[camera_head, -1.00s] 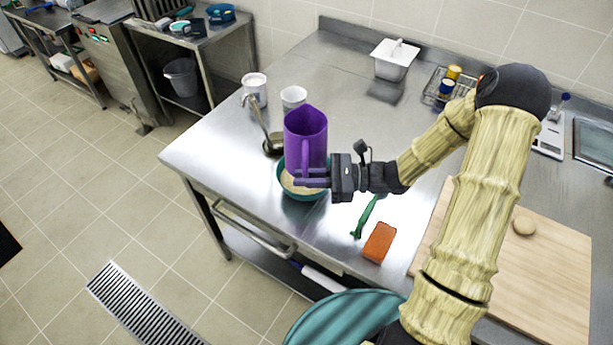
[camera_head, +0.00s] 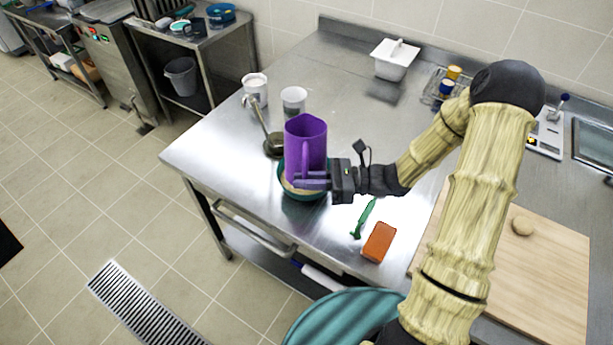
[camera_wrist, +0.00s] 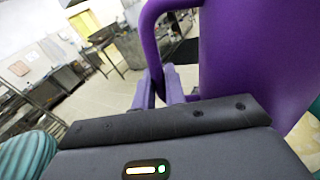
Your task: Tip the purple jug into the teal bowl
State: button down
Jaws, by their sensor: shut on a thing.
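The purple jug (camera_head: 306,138) is upright or nearly so, held in my gripper (camera_head: 312,182) by its handle. My gripper is shut on the handle, which also shows in the wrist view (camera_wrist: 151,40). The jug's body (camera_wrist: 262,60) fills the right of the wrist view. The teal bowl (camera_head: 302,196) stands on the steel table just below and behind the jug, partly hidden by the jug and gripper. It holds something pale. Whether anything is inside the jug cannot be seen.
A ladle (camera_head: 270,140) and two white cups (camera_head: 255,88) (camera_head: 293,100) stand behind the jug. A green utensil (camera_head: 364,218), an orange block (camera_head: 379,242) and a wooden board (camera_head: 545,270) lie to the right. The table's front left edge is close to the bowl.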

aim_at(306, 147)
notch_tip(306, 147, up, 7)
jog(key=m+p, duration=0.7)
jog(key=p, duration=0.2)
jog(key=shift+w+r, duration=0.1)
jog(key=w+m+p, duration=0.1)
jog(key=m, duration=0.1)
jog(key=w+r+m+p, duration=0.1)
jog(key=w+m+p, duration=0.1)
jog(key=shift+w, duration=0.15)
jog(key=w+r+m+p, duration=0.1)
jog(key=w+m+p, duration=0.5)
jog(key=w+m, duration=0.4)
jog(key=shift+w+d, duration=0.3)
jog(key=shift+w, duration=1.65)
jog(key=shift+r, duration=0.1)
jog(key=shift+s, duration=0.1)
dwell(1.6)
